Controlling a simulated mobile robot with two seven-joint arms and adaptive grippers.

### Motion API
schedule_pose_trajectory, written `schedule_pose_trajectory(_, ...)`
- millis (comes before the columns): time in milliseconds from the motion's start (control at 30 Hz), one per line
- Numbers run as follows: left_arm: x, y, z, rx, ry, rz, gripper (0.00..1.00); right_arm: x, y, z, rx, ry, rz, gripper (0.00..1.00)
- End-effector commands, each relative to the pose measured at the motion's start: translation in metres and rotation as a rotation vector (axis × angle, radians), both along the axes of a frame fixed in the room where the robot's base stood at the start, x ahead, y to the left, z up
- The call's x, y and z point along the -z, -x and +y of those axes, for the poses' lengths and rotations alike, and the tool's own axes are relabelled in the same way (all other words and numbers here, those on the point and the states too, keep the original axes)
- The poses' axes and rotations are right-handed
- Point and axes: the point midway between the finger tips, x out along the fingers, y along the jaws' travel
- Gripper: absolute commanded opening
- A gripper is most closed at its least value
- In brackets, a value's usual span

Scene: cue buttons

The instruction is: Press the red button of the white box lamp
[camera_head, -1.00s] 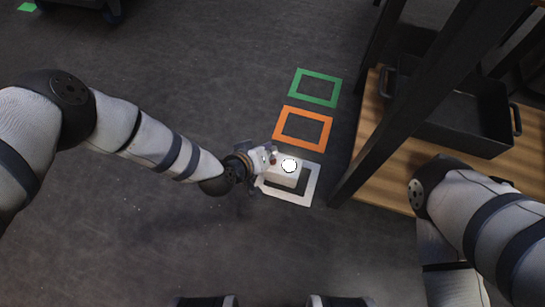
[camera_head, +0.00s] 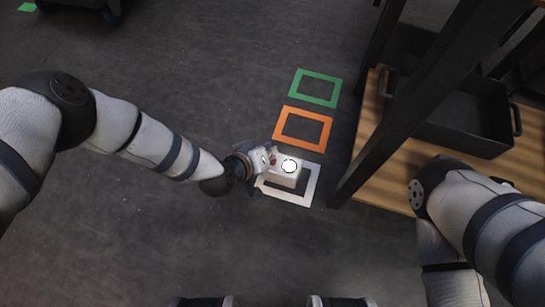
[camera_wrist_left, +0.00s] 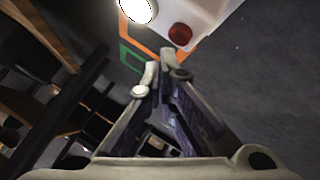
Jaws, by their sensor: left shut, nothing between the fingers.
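The white box lamp (camera_head: 285,178) sits inside the white square outline on the floor, its round lamp lit on top. It also shows at the top of the left wrist view (camera_wrist_left: 205,10), with its bright lamp (camera_wrist_left: 136,9). The red button (camera_wrist_left: 180,34) is on the box beside the lamp; in the head view it is small and partly covered by my gripper. My left gripper (camera_head: 268,157) is shut and empty at the left side of the box. In the wrist view its fingertips (camera_wrist_left: 160,67) appear just below the button; I cannot tell whether they touch it. My right gripper is out of view.
An orange outline (camera_head: 279,127) and a green outline (camera_head: 295,87) lie on the floor beyond the box. A wooden shelf (camera_head: 372,185) with dark posts and a black tray (camera_head: 455,138) stands to the right. The floor left of the box is open.

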Motion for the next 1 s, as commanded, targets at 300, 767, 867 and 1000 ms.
schedule_pose_trajectory(300, 0.008, 0.000, 0.000, 0.001, -0.001, 0.000, 0.00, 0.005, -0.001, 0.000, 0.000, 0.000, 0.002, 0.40)
schedule_pose_trajectory(767, 0.013, 0.000, 0.000, 0.001, 0.000, 0.001, 0.00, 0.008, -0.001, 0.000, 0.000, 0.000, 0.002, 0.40)
schedule_pose_trajectory(867, 0.014, 0.000, 0.000, 0.001, 0.000, 0.001, 0.00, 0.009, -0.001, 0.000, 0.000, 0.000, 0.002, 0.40)
schedule_pose_trajectory(1000, 0.016, 0.000, 0.000, 0.001, 0.000, 0.001, 0.00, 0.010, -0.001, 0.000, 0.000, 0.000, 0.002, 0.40)
